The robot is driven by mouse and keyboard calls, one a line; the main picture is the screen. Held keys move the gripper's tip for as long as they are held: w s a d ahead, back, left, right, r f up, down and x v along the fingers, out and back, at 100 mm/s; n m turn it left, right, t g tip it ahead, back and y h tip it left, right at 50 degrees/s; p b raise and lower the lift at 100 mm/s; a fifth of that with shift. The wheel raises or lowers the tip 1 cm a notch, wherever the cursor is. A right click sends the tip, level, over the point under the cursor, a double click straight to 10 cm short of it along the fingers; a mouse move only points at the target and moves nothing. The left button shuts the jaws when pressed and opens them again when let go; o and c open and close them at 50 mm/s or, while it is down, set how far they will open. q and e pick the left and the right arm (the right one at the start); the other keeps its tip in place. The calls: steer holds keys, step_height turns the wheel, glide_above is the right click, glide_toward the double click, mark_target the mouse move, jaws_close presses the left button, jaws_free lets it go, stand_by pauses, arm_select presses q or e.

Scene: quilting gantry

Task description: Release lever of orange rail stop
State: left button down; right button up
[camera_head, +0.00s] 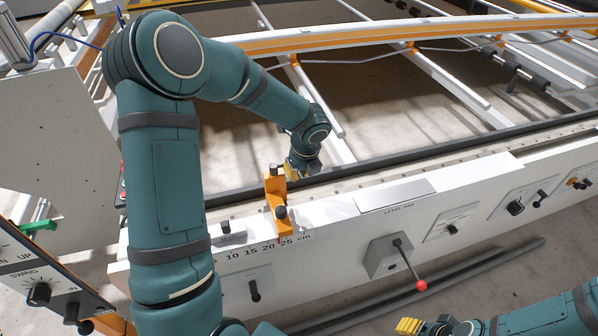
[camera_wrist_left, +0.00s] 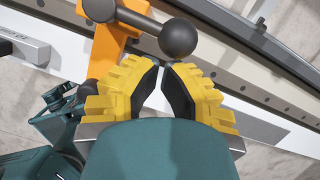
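The orange rail stop (camera_head: 276,198) sits on the white front rail, above the centimetre scale, with a dark knob (camera_head: 281,212) on its front. In the left wrist view, the orange body (camera_wrist_left: 112,48) carries a dark lever ending in a round ball (camera_wrist_left: 178,38). My left gripper (camera_head: 292,170) is just right of the stop's upper part. Its yellow fingers (camera_wrist_left: 162,68) have a narrow empty gap between them; the ball is just beyond the tips, and I cannot tell whether they touch. My right gripper (camera_head: 408,326) is low at the bottom edge, only partly shown.
A red-tipped lever (camera_head: 421,285) stands out from a grey box on the front panel. The level pad (camera_head: 395,194) lies right of the stop. A control panel (camera_head: 40,290) and an upright white plate (camera_head: 55,140) stand at the left. The frame behind the rail is open.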

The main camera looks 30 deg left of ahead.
arm_select(q)
steer(key=shift+w+a+n, duration=0.1)
steer(key=shift+w+n, duration=0.3)
steer(key=shift+n, duration=0.3)
steer(key=w+n+p, duration=0.1)
steer(key=w+a+n+g+p, duration=0.1)
steer(key=n, duration=0.1)
steer(key=shift+a+n, duration=0.2)
steer(key=shift+n, duration=0.1)
steer(key=w+a+n+g+h+p, duration=0.1)
steer(key=w+a+n+g+p, duration=0.1)
steer(key=a+n+p, duration=0.2)
steer(key=shift+a+n+g, duration=0.4)
steer(key=shift+a+n, duration=1.3)
steer(key=shift+n, duration=2.7)
